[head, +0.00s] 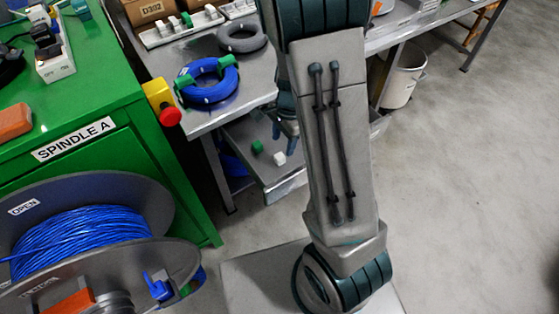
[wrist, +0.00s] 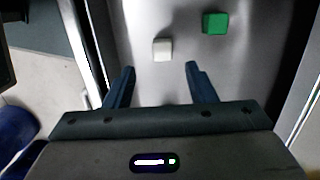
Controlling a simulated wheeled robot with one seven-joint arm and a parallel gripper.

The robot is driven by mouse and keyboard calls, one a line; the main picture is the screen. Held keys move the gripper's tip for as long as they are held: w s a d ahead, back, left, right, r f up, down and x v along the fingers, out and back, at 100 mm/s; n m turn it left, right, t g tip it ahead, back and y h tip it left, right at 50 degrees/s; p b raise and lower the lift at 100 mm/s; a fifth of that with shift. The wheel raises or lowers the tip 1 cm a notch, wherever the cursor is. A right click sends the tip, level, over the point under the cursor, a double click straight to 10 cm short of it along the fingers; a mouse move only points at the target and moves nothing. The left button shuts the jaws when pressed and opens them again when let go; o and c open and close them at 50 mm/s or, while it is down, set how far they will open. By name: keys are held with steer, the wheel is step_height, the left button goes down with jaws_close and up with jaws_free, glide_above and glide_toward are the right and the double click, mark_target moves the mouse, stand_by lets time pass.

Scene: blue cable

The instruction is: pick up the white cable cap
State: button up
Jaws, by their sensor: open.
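The white cable cap (wrist: 163,49) is a small pale block lying in an open metal drawer (wrist: 240,75). In the head view the white cap (head: 279,158) lies in the drawer under the workbench. My gripper (wrist: 159,75) is open and empty, and the cap shows just beyond its fingertips, between their lines. In the head view my gripper (head: 286,132) is partly hidden by my arm and hangs over the drawer.
A green cap (wrist: 215,23) lies in the drawer to the right of the white one. The drawer's side walls bound the space. A coil of blue cable (head: 207,92) lies on the bench above. A green cabinet (head: 95,140) and blue cable reel (head: 85,235) stand at left.

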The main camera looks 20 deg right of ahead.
mark_target(280, 156)
steer(key=f, duration=0.2)
steer(key=f+b, duration=0.1)
steer(key=f, duration=0.1)
steer(key=a+f+b, duration=0.1)
steer(key=f, duration=0.2)
steer(key=c, duration=1)
